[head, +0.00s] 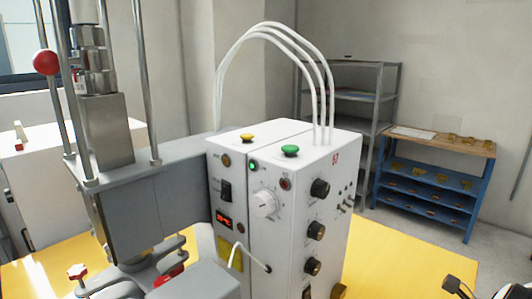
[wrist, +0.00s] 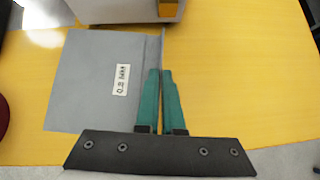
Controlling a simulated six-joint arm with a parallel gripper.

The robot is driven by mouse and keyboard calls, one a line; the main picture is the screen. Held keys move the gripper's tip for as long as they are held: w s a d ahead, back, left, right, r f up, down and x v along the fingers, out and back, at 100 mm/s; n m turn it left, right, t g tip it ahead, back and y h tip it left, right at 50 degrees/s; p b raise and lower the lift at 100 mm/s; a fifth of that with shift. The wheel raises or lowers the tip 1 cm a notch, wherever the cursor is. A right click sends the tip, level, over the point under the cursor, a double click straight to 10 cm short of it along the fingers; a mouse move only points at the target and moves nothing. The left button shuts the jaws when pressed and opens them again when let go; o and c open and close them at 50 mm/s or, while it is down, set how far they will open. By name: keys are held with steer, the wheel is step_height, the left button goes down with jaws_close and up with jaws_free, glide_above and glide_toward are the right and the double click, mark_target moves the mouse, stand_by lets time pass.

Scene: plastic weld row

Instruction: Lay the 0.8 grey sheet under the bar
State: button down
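The grey sheet (wrist: 90,75) lies flat over the yellow table in the wrist view, with a white label (wrist: 121,80) whose print appears to read 0.8. My gripper (wrist: 161,72) has two green fingers close together at the sheet's right edge. That edge runs between the fingers, and they appear shut on it. In the head view, the grey welding machine (head: 150,205) stands at the left with its upright cylinder and rods. The bar itself is not clearly visible, and the sheet does not show in that view.
A white control box (head: 285,210) with knobs and cables stands beside the machine. Its lower part seems to show at the top of the wrist view (wrist: 120,10). A blue shelf (head: 430,190) stands behind.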

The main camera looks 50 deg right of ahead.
steer(key=shift+n+y, duration=0.5)
steer(key=shift+n, duration=0.2)
steer(key=f, duration=0.9)
steer(key=a+f, duration=0.1)
steer(key=f, duration=0.4)
steer(key=shift+w+f, duration=0.25)
steer(key=shift+w, duration=0.1)
steer(key=s+d+r+m+g+h, duration=0.1)
steer(key=d+r+m+h, duration=0.15)
steer(key=r, duration=1.05)
steer(key=s+d+r+m+g+h, duration=0.1)
steer(key=s+d+r+m+h, duration=0.2)
steer(key=r, duration=1)
steer(key=a+r+m+g+h, duration=0.1)
steer(key=a+r+m, duration=0.4)
steer(key=r, duration=0.7)
steer(key=a+r+m+g+h, duration=0.2)
steer(key=a+r+m+g, duration=0.2)
steer(key=r, duration=0.9)
steer(key=shift+a+m, duration=0.75)
steer(key=shift+a, duration=0.3)
steer(key=shift+w+d, duration=0.1)
